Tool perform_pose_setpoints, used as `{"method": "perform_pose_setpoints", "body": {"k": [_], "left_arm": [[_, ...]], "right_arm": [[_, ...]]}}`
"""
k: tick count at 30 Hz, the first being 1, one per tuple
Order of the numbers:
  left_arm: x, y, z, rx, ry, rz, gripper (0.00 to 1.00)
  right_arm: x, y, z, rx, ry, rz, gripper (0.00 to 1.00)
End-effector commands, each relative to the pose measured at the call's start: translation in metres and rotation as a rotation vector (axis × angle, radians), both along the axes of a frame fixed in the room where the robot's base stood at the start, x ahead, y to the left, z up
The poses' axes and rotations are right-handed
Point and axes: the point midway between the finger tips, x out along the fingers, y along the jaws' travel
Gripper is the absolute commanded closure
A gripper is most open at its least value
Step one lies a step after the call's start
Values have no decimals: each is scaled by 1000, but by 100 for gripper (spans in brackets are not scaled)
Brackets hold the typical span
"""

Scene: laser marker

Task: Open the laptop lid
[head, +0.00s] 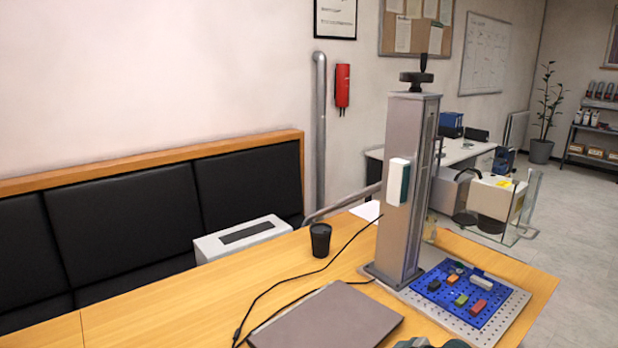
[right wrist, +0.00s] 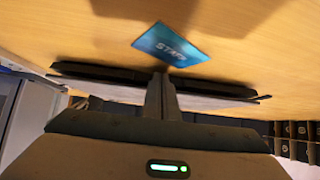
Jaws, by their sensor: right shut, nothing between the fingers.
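The laptop (head: 328,320) lies closed on the wooden table at the bottom middle of the head view. Its grey lid is flat and its near part is cut off by the frame edge. My right gripper (right wrist: 162,78) shows in the right wrist view with its fingers together and nothing between them. A blue card marked "START" (right wrist: 172,46) lies on the table just beyond its fingertips. A dark shape at the bottom edge of the head view may be part of my right arm. My left gripper is not in view.
A grey column (head: 406,190) stands behind the laptop, beside a blue pegboard (head: 462,292) with small coloured blocks. A black cup (head: 320,240) stands farther back. A black cable (head: 285,282) runs across the table behind the laptop. The table's left part is clear.

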Motion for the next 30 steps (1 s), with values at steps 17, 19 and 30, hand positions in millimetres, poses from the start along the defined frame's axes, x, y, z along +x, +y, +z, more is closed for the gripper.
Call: {"method": "perform_pose_setpoints", "body": {"k": [17, 19, 30], "left_arm": [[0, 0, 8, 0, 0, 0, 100], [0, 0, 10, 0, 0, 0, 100], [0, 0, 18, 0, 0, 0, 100]], "right_arm": [[1, 1, 10, 2, -2, 0, 100], [1, 1, 12, 2, -3, -1, 100], [3, 2, 22, 3, -4, -1, 100]]}}
